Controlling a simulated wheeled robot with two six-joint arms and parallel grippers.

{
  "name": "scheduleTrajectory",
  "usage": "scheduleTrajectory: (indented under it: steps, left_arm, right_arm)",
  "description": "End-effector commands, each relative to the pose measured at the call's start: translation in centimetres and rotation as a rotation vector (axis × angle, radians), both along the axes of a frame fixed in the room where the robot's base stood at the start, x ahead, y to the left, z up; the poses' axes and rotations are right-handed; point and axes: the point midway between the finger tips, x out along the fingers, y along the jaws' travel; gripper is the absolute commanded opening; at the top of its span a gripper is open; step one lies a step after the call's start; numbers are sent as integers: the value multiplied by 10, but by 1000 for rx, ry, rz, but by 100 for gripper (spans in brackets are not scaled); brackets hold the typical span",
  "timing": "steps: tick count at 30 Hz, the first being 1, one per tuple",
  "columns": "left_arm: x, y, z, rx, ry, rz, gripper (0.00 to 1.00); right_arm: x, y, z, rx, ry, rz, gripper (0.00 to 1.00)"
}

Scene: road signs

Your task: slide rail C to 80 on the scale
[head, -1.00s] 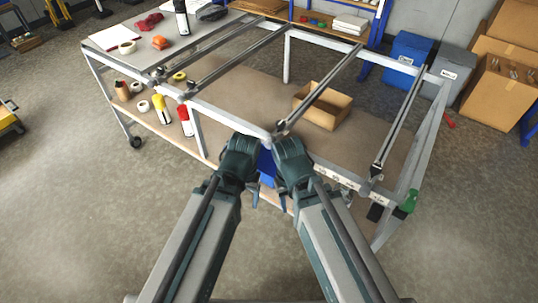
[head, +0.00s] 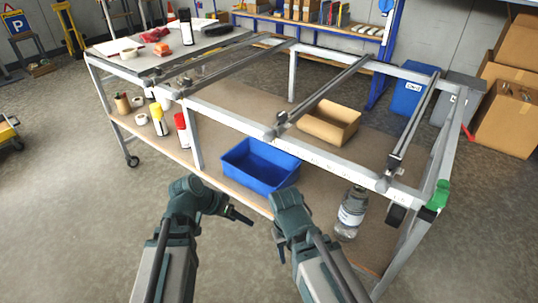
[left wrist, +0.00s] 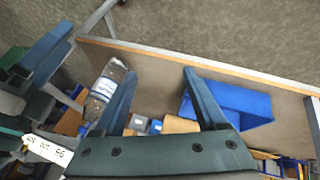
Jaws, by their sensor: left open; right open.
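Several dark rails lie across the pale metal frame (head: 230,114) of the table. Two are at the left (head: 212,68), one is in the middle (head: 325,92) and one is at the right (head: 412,122). I cannot read letters on them, so rail C is not identified. A pale scale strip (head: 340,167) runs along the front beam; its numbers are too small in the head view. My left gripper (head: 240,215) is open and empty in front of the table, apart from the rails; its spread fingers show in the left wrist view (left wrist: 158,75). My right gripper (head: 279,240) is open, its fingers partly hidden.
A blue bin (head: 242,181), a cardboard box (head: 333,129) and a clear bottle (head: 350,214) are on the lower shelf. A green piece (head: 438,196) sits at the front right corner. Tape rolls and spray cans stand at the left. The floor in front is open.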

Motion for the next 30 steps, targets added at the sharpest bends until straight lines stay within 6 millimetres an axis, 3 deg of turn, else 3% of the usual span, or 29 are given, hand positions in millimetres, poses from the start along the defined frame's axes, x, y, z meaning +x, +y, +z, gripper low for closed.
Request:
scheduleTrajectory:
  steps: [2,7,12,15,21,30]
  left_arm:
    - [14,-8,12,-100,-129,-68,74]
    - [44,-19,71,-283,-493,-188,74]
    - [67,-10,131,-366,-848,-211,74]
    - [75,0,156,-377,-993,-197,74]
    - [81,11,178,-376,-1124,-176,74]
    - [92,1,179,-376,-1131,-179,74]
  right_arm:
    - [0,0,-7,0,0,0,50]
    - [0,0,-7,0,0,0,50]
    - [0,0,-7,0,0,0,50]
    - [0,0,-7,0,0,0,50]
    - [0,0,-7,0,0,0,50]
    - [0,0,-7,0,0,0,50]
